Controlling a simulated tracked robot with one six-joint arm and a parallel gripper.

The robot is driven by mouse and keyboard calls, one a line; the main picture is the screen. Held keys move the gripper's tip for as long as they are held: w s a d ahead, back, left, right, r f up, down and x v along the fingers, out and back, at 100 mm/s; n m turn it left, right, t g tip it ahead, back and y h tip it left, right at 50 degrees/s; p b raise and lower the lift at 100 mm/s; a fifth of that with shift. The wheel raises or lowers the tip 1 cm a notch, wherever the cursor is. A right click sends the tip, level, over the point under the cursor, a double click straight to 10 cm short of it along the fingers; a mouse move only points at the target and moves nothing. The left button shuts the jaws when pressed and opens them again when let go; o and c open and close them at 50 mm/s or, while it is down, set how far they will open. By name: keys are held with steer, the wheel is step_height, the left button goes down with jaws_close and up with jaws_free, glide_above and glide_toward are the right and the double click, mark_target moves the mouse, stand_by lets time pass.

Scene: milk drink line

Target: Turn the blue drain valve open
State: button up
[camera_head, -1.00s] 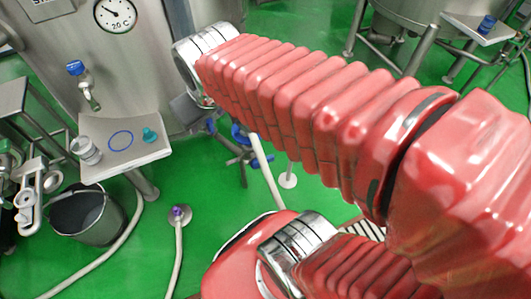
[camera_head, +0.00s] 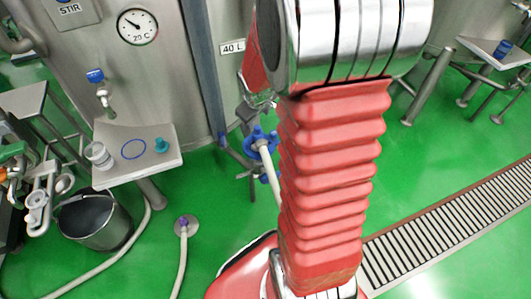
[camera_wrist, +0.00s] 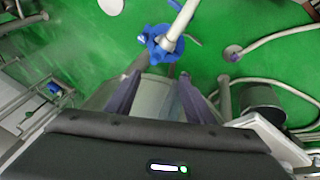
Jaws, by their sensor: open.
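A blue lobed valve part (camera_head: 262,143) sits low by the tank, just left of my red arm. A pale hose meets it from below. In the wrist view the blue part (camera_wrist: 160,43) shows at top centre, with the pale hose crossing it. My gripper (camera_wrist: 161,78) is open and empty. Its two dark fingers point towards the blue part, which lies beyond the tips; I see no contact. In the head view my arm mostly hides the gripper.
A steel shelf (camera_head: 112,180) with a jar (camera_head: 99,155) and a small teal item (camera_head: 161,145) stands left. A blue-handled tap (camera_head: 96,76) is above it, a bucket (camera_head: 93,222) below. A floor grate (camera_head: 450,225) lies right. Green floor between is clear.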

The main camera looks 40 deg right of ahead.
steer(key=s+d+f+n, duration=0.15)
steer(key=d+f, duration=0.25)
steer(key=f, duration=0.5)
steer(key=s+d+f, duration=0.2)
steer(key=d+f, duration=0.2)
steer(key=f, duration=0.5)
steer(key=s+d+f, duration=0.1)
steer(key=d+f, duration=0.3)
steer(key=f, duration=0.5)
steer(key=s+a+f+n+t, duration=0.1)
steer(key=s+f, duration=0.2)
steer(key=f, duration=0.5)
steer(key=s+a+f+n+t+y, duration=0.15)
steer(key=s+f, duration=0.25)
steer(key=f, duration=0.5)
steer(key=s+a+f+n+t, duration=0.1)
steer(key=s+a+f+n, duration=0.15)
steer(key=f, duration=0.55)
step_height(320, 180, up, 10)
steer(key=w+n+t+h, duration=0.2)
steer(key=n+t, duration=0.4)
steer(key=t, duration=0.3)
steer(key=shift+w+a+n+t+h, duration=0.3)
steer(key=shift+n+t+h, duration=0.05)
steer(key=shift+h, duration=0.5)
steer(key=shift+w+f, duration=0.1)
steer(key=shift+w, duration=0.05)
